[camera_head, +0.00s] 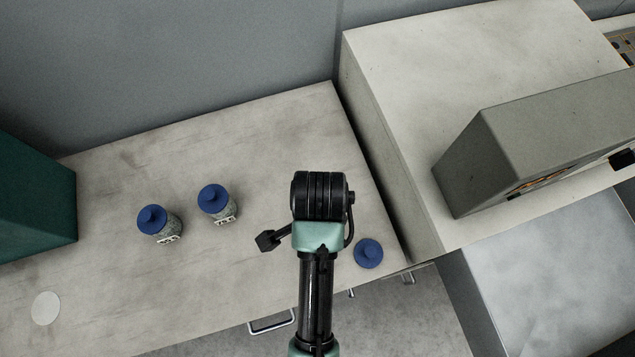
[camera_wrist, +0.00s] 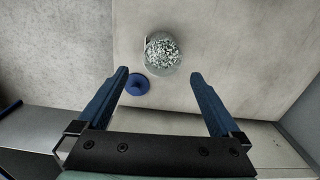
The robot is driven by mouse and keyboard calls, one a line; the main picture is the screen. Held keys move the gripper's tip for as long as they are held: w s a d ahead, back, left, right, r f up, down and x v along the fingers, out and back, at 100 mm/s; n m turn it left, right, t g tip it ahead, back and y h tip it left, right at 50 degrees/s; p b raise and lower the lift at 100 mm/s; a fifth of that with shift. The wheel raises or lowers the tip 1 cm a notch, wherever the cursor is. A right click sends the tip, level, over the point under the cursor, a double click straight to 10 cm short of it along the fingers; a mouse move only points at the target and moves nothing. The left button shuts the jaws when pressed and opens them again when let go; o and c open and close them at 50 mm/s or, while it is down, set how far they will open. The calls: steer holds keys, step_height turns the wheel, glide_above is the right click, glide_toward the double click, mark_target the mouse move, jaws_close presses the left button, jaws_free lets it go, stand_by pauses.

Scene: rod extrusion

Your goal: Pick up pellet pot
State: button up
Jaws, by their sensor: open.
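An open pellet pot (camera_wrist: 163,53), round and filled with grey-white pellets, shows in the wrist view just beyond my fingertips, roughly centred between them. In the head view my arm hides it. A loose blue lid (camera_head: 368,253) lies on the bench right of my wrist; it also shows in the wrist view (camera_wrist: 137,84), beside the pot and near the left fingertip. My gripper (camera_wrist: 160,76) is open, and nothing is held between its blue fingers. In the head view the fingers are hidden below my wrist. Two closed pots with blue lids, a left one (camera_head: 160,224) and a right one (camera_head: 219,205), stand left of my arm.
The pale bench (camera_head: 110,190) has free room around the closed pots. A white disc (camera_head: 45,308) lies at its left. A green box (camera_head: 35,205) stands at the left edge. A taller cabinet (camera_head: 385,140) and a grey machine (camera_head: 530,140) stand at the right.

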step_height(320, 180, down, 6)
steer(key=shift+s+f, duration=0.1)
steer(key=shift+w+a+f, duration=0.1)
steer(key=shift+w+f, duration=0.05)
steer(key=shift+f, duration=1.4)
steer(key=shift+w+f, duration=0.1)
steer(key=shift+f, duration=1.45)
steer(key=shift+c, duration=0.2)
jaws_close()
